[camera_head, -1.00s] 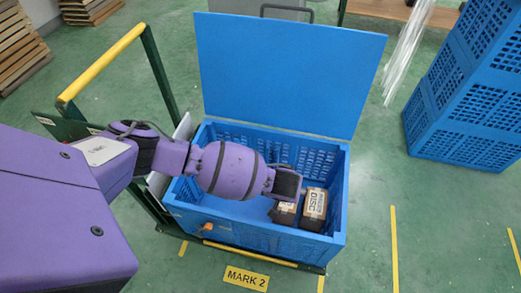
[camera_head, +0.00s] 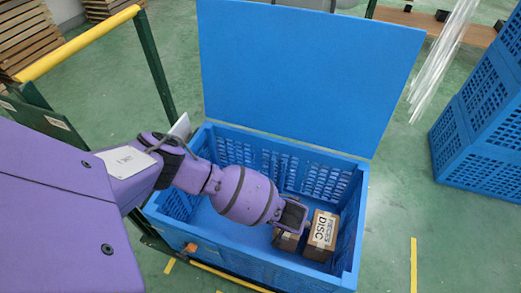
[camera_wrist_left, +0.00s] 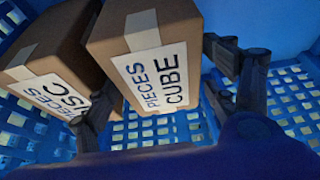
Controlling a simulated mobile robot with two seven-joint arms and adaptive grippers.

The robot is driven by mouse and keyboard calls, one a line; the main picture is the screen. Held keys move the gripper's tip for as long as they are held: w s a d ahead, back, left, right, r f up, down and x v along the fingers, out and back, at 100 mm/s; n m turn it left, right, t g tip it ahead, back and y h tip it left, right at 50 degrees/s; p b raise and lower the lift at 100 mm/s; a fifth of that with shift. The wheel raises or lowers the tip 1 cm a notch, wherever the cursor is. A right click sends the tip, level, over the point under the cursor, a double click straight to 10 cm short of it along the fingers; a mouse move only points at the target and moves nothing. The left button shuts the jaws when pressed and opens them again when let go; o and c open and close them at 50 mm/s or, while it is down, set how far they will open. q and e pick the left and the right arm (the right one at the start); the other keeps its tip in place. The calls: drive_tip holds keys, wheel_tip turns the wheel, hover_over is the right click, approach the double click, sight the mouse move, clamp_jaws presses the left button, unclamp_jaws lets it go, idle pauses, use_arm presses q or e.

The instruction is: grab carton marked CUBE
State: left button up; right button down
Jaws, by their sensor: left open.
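The carton marked CUBE (camera_wrist_left: 150,55) is a brown box with tape and a white label reading PIECES CUBE. It sits in the blue crate (camera_head: 255,259), beside the carton marked DISC (camera_head: 321,233), which also shows at the left of the wrist view (camera_wrist_left: 42,82). In the head view the CUBE carton (camera_head: 286,240) is partly hidden under my wrist. My left gripper (camera_wrist_left: 162,75) is open, with one finger on each side of the CUBE carton. One finger reaches between the two cartons. I cannot tell whether the fingers touch it.
The crate's blue lid (camera_head: 300,75) stands open at the back. The crate rests on a cart with a yellow handle (camera_head: 80,45). Stacked blue crates (camera_head: 475,135) stand at the right. The left part of the crate floor is free.

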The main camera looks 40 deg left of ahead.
use_arm(q)
drive_tip(key=b+x, duration=0.1)
drive_tip(key=x, duration=0.1)
drive_tip(key=b+x, duration=0.1)
drive_tip(key=x, duration=0.2)
drive_tip(key=shift+w, duration=0.25)
drive_tip(key=shift+d+r, duration=0.1)
drive_tip(key=c, duration=1.4)
